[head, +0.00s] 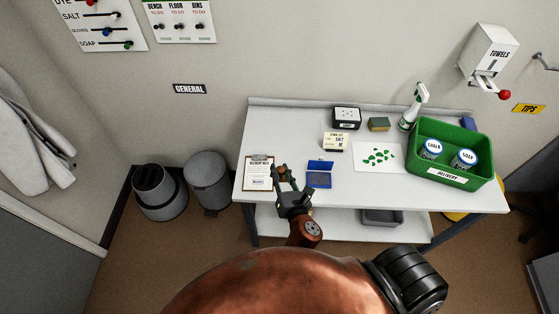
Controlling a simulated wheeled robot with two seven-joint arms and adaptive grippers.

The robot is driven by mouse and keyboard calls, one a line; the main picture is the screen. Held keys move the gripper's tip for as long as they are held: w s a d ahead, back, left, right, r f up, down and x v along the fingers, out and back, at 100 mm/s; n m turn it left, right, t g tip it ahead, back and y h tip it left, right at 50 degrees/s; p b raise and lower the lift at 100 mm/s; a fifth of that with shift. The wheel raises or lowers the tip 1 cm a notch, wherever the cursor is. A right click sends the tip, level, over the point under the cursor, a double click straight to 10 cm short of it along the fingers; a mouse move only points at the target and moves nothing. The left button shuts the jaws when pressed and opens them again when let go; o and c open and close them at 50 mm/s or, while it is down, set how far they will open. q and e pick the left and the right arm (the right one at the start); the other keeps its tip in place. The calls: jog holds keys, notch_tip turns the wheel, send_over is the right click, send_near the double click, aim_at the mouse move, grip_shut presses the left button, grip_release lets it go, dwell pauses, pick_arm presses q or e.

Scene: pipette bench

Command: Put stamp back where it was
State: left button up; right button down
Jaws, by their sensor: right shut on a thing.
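My right gripper (287,178) is over the front left of the white bench, between the clipboard and the blue ink pad. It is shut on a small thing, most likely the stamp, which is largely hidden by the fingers. The clipboard (257,174) with a printed sheet lies just left of the gripper. The blue ink pad (319,179) lies open just right of it, its lid raised at the back. My left gripper is not in view.
Behind are a small sign card (335,142), a black box (346,118), a sponge (379,124) and a spray bottle (411,108). A sheet with green pieces (361,165) lies mid-bench. A green crate (487,154) holds two jars at right. Bins (208,183) stand left of the bench.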

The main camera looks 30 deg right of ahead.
jog(key=shift+m+g+h, duration=0.3)
jog(key=shift+m+h, duration=0.4)
jog(key=shift+h, duration=0.1)
jog(key=w+d+f+b, duration=0.1)
jog(key=w+d+f, duration=0.2)
jog(key=w+f, duration=0.1)
jog(key=w+d+f+b, duration=0.1)
jog(key=w+d+f, duration=0.2)
jog(key=w+d, duration=0.1)
jog(key=w+d+f+b, duration=0.1)
jog(key=w+d+f, duration=0.3)
jog(key=w, duration=0.1)
jog(key=shift+w+d+f, duration=0.1)
jog(key=shift+d+f, duration=0.15)
jog(key=shift+f, duration=0.1)
notch_tip(320, 180, down, 4)
jog(key=shift+w+d+r+b, duration=0.1)
jog(key=shift+w+r+b, duration=0.05)
jog(key=shift+b, duration=0.75)
jog(key=shift+r, duration=0.1)
